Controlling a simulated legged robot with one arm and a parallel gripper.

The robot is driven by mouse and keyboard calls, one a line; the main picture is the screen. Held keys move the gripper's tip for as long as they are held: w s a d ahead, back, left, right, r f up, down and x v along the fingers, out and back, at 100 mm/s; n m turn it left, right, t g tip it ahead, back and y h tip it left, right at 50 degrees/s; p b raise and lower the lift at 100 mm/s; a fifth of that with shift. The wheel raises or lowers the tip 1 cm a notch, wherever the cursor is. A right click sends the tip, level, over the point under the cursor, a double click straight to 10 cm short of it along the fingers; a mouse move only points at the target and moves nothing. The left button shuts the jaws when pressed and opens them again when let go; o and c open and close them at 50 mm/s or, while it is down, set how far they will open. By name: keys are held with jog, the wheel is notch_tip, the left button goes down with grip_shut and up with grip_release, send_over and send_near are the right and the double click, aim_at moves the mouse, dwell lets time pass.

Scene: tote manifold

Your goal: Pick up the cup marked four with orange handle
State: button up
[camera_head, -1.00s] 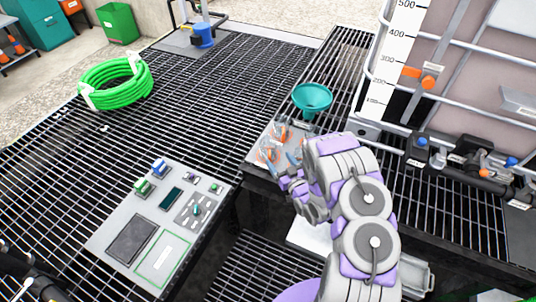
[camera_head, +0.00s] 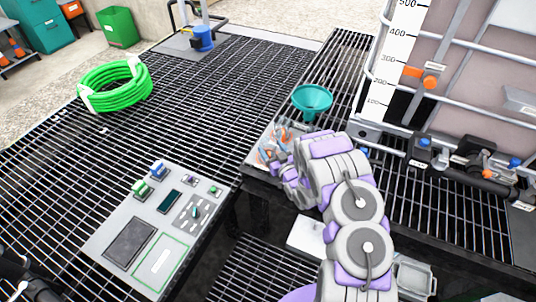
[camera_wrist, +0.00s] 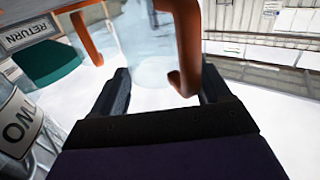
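Clear cups with orange handles stand on a grey board (camera_head: 256,158) in the head view, partly hidden by my arm. In the wrist view a clear cup (camera_wrist: 150,72) with an orange handle (camera_wrist: 187,45) is right ahead of my gripper (camera_wrist: 165,82). The handle's lower end hangs between the two dark fingers, which are wide apart. I cannot tell whether they touch it. No number shows on this cup. Another clear cup (camera_wrist: 18,125), marked TWO, is at the left edge. In the head view my gripper (camera_head: 282,172) is at the board's front edge.
A teal funnel (camera_head: 312,101) stands behind the cups. A control panel (camera_head: 150,228) lies to the left and a green hose coil (camera_head: 117,88) farther back. Valves and pipes (camera_head: 440,155) are at the right.

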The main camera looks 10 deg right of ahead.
jog(key=c, duration=0.6)
jog(key=shift+r, duration=0.15)
